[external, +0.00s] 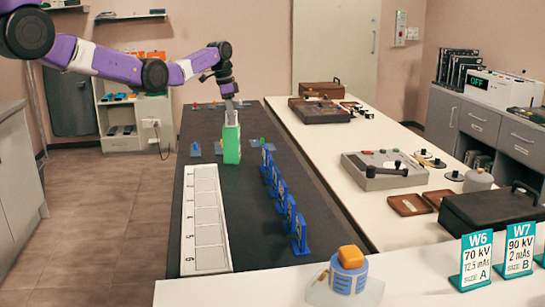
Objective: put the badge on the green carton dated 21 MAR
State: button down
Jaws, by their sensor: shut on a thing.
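My gripper (229,98) is at the end of the purple and white arm, pointing down over the dark table. It is shut on a small pale thing (231,117), which seems to be the badge; its markings are too small to read. A green carton (231,150) stands upright on the table directly below the gripper. The pale thing is at or just above the carton's top; I cannot tell whether they touch. No date can be read on the carton from here.
Several blue stands (300,235) line the dark table's right side. A white numbered strip (205,220) lies at its left front. Small coloured pieces, one blue (195,150), sit around the carton and farther back. A white counter (385,215) with equipment is at right.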

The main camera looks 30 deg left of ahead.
jog(key=shift+f, duration=0.2)
jog(key=shift+f, duration=0.1)
jog(key=c, duration=1.5)
grip_release()
jog(key=shift+o, duration=0.2)
notch_tip(320, 180, up, 12)
jog(key=s+a+b, duration=0.1)
jog(key=b, duration=0.1)
jog(key=shift+s+a, duration=0.1)
